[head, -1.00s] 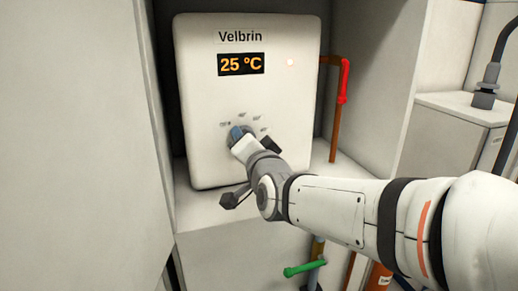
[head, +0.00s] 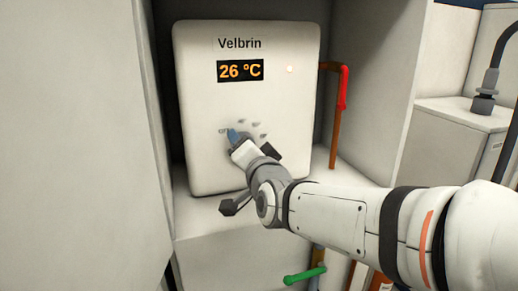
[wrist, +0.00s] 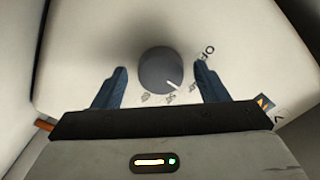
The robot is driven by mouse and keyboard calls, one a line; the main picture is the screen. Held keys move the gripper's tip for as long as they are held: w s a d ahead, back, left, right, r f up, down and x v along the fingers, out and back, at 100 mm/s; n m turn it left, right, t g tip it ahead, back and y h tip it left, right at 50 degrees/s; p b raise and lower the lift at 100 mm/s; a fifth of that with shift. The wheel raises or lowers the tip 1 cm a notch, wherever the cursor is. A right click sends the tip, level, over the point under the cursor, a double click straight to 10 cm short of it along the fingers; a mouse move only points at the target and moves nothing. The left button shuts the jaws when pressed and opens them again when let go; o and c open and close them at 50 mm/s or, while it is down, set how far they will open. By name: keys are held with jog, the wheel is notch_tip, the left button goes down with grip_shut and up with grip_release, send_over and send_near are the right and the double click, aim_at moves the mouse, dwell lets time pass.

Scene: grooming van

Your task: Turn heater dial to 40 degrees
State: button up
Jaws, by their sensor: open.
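The white Velbrin heater (head: 290,120) stands in an alcove, and its display (head: 240,71) reads 26 °C. Its round grey dial (wrist: 161,70) sits between my two blue fingers in the wrist view, with a visible gap on each side. The dial's white mark points down and right toward the printed labels. My gripper (wrist: 161,88) is open around the dial and does not appear to touch its sides. In the head view my gripper (head: 233,136) is at the heater's lower front and hides the dial.
A copper pipe with a red lever (head: 343,84) runs down the heater's right side. A green lever (head: 305,274) is below the shelf. Alcove walls stand left and right of the heater. A grey cabinet (head: 465,130) is farther right.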

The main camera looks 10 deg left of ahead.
jog(key=p+v, duration=0.2)
jog(key=v, duration=0.5)
jog(key=shift+s+d, duration=0.2)
jog(key=shift+s, duration=0.15)
